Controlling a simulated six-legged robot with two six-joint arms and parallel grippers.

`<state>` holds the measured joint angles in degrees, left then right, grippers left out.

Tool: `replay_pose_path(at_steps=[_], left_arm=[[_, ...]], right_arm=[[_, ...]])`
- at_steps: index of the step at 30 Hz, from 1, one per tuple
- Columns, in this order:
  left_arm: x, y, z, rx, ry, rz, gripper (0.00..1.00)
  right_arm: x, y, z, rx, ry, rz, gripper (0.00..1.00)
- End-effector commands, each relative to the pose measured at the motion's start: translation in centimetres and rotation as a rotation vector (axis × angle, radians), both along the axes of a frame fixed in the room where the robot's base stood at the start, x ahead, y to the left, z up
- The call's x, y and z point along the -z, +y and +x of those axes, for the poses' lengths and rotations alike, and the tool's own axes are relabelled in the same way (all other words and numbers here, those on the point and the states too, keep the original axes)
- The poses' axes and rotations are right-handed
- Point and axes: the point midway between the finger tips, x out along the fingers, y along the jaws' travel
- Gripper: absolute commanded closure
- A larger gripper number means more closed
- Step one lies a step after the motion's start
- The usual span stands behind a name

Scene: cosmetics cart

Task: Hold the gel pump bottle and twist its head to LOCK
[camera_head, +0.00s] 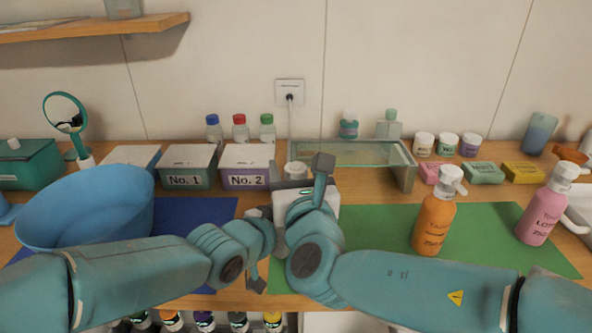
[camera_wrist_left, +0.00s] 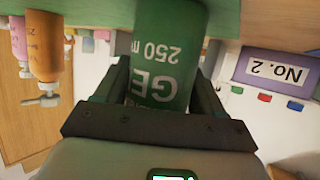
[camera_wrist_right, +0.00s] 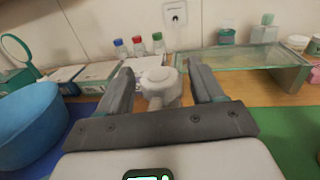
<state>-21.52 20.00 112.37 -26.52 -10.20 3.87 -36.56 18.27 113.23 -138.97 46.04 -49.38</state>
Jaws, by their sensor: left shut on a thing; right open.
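The gel pump bottle (camera_wrist_left: 165,50) is green with white lettering. In the left wrist view it stands between the fingers of my left gripper (camera_wrist_left: 160,78), which is shut on its body. In the right wrist view its white pump head (camera_wrist_right: 157,82) is between the spread fingers of my right gripper (camera_wrist_right: 161,72), which is open. I cannot tell whether either finger touches the head. In the head view my right gripper (camera_head: 308,185) and arm hide most of the bottle. The head's lock marking cannot be read.
An orange pump bottle (camera_head: 434,225) and a pink one (camera_head: 543,212) stand on the green mat (camera_head: 385,218) to the right. A blue bowl (camera_head: 85,212) is at the left. Boxes No. 1 (camera_head: 188,182) and No. 2 (camera_head: 247,182) and a glass shelf (camera_head: 355,153) are behind.

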Motion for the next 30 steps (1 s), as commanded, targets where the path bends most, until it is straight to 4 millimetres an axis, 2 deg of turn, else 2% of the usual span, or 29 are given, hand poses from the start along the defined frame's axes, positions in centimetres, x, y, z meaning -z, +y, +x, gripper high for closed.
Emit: replay_pose_path(at_steps=[2, 6, 7, 13, 21, 29, 30], left_arm=[[-0.02, -0.01, 0.0, 0.0, 0.0, 0.0, 0.73], [-0.02, -0.01, 0.0, 0.0, 0.0, 0.0, 0.73], [-0.02, -0.01, 0.0, 0.0, 0.0, 0.0, 0.73], [-0.02, -0.01, 0.0, 0.0, -0.001, -0.001, 0.73], [-0.01, -0.03, -0.02, 0.001, 0.0, 0.0, 0.73], [-0.01, -0.02, -0.01, 0.001, -0.001, 0.001, 0.73], [-0.01, -0.02, -0.01, 0.001, -0.001, 0.001, 0.73]], right_arm=[[-0.01, -0.01, -0.02, 0.0, 0.0, 0.0, 0.36], [-0.01, 0.0, -0.03, 0.0, 0.0, 0.0, 0.82], [-0.01, -0.01, -0.03, 0.0, 0.0, 0.0, 0.85], [-0.06, -0.09, 0.01, -0.014, -0.002, 0.002, 0.85], [-0.07, -0.11, 0.01, -0.124, -0.002, 0.002, 0.85], [-0.06, -0.05, -0.01, -0.13, -0.001, 0.001, 0.85], [-0.06, -0.05, -0.01, -0.13, -0.001, 0.001, 0.52]])
